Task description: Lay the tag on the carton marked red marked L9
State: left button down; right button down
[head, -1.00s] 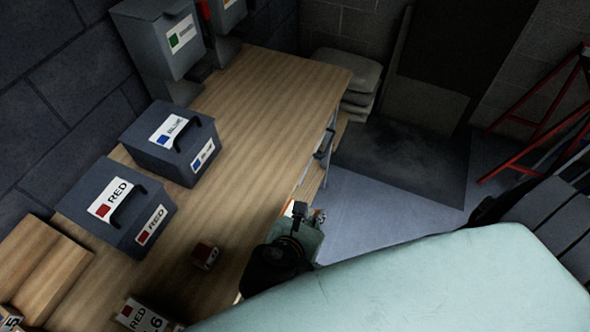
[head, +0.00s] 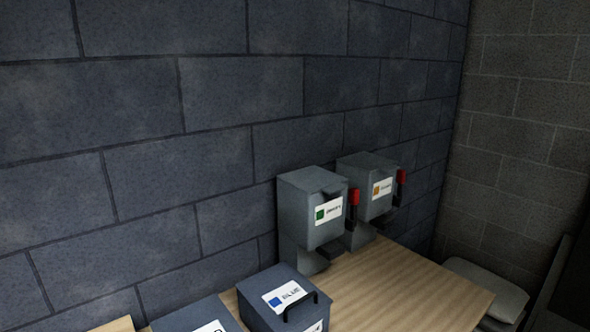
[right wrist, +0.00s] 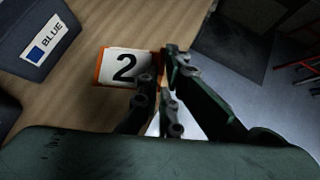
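No tag and no carton marked red L9 can be made out in the current views. In the right wrist view my right gripper (right wrist: 158,72) has its fingertips close together at a white piece with orange edges and a black 2 (right wrist: 122,67). One fingertip overlaps its face and the other is at its right edge. I cannot tell whether the fingers grip it. My left gripper is in neither current view.
A dark box labelled BLUE (head: 283,306) stands on the wooden table (head: 400,285); it also shows in the right wrist view (right wrist: 60,65). A similar box (head: 196,318) is cut off beside it. Two grey dispensers, green-labelled (head: 312,190) and orange-labelled (head: 362,170), stand by the wall.

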jog(key=w+r+n+b, duration=0.1)
jog(key=r, duration=0.1)
jog(key=w+r+n+y+b, duration=0.1)
jog(key=w+r, duration=0.1)
jog(key=w+r+n+t+y+b, duration=0.1)
jog(key=w+r, duration=0.1)
jog(key=shift+d+r, duration=0.2)
jog(key=shift+r, duration=0.2)
notch_tip(320, 180, up, 7)
jog(key=n+y+b, duration=0.2)
jog(key=n+b, duration=0.1)
jog(key=shift+s, duration=0.3)
jog(key=shift+f, duration=0.1)
